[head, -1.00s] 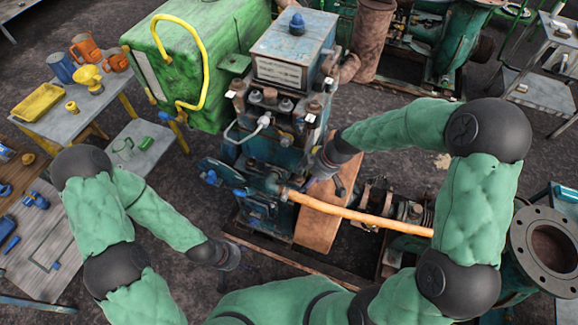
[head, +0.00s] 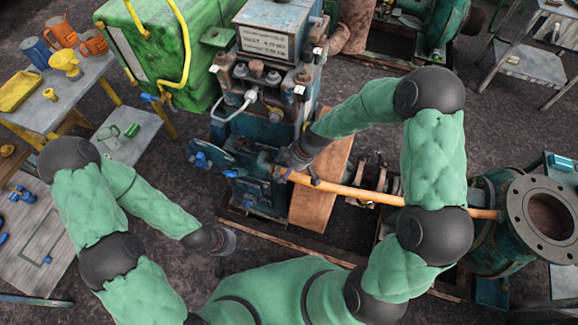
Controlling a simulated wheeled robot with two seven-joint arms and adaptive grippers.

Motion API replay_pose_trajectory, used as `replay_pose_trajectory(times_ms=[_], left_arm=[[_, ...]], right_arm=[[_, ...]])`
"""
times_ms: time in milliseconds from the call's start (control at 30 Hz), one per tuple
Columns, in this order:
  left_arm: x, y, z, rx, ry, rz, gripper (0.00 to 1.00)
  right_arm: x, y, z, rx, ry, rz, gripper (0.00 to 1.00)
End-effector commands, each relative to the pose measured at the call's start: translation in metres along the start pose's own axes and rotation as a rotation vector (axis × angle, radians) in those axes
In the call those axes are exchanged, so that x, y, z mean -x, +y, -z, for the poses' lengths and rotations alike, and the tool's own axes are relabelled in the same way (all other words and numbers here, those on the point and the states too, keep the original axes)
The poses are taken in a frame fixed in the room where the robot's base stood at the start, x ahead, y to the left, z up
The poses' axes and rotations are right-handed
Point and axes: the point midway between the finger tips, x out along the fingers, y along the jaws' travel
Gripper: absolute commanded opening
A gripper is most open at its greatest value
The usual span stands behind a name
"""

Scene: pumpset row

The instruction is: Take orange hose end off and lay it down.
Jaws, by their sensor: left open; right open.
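The orange hose (head: 352,190) runs from the front of the blue machine (head: 262,120) across to the right. Its left end meets a blue-grey pipe stub (head: 266,162) on the machine's front; whether it is still seated there is hard to tell. Its right part passes behind my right arm and shows again by the teal flanged pipe. My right gripper (head: 286,168) is open, right at the hose's left end, and its fingers partly cover that end. My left gripper (head: 230,244) is open and empty, low over the floor left of the machine's base, away from the hose.
A brown board (head: 322,185) leans beside the machine under the hose. A large flanged pipe (head: 545,210) stands at the right. A green cabinet with yellow handles (head: 165,60) is at upper left. Tables (head: 62,92) with cups and a funnel stand at the left.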

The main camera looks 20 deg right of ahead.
Motion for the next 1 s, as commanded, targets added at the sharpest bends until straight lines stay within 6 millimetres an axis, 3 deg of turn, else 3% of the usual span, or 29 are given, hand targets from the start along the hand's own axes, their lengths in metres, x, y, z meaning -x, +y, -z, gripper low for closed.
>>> replay_pose_trajectory(times_ms=[233, 400, 467, 567, 600, 700, 1000], left_arm=[[0.0002, 0.0001, 0.0001, 0.0, 0.0, 0.0, 0.63], [0.0002, 0.0, 0.0001, 0.0, 0.0, 0.0, 0.63], [0.0002, 0.0, 0.0001, 0.0, 0.0, 0.0, 0.63], [0.0001, 0.0, 0.0001, 0.0, 0.0, 0.0, 0.63], [0.0001, 0.0, 0.0001, 0.0, 0.0, 0.0, 0.63], [0.0001, 0.0, 0.0001, 0.0, 0.0, 0.0, 0.63], [-0.0016, -0.0006, 0.0001, 0.0, 0.0, 0.0, 0.63]], right_arm=[[0.0001, 0.0001, 0.0002, 0.0, 0.0, 0.0, 0.72], [0.0002, 0.0007, 0.0003, 0.0, 0.001, -0.002, 0.24], [0.0002, 0.0007, 0.0003, 0.0, 0.001, -0.002, 0.09], [0.0001, 0.0006, 0.0003, 0.0, 0.001, -0.002, 0.09], [0.0, 0.0006, 0.0002, 0.0, 0.001, -0.002, 0.38], [-0.0001, 0.0005, 0.0002, 0.0, 0.001, -0.001, 0.09], [0.0009, 0.001, -0.0031, -0.001, 0.001, -0.002, 0.07]])
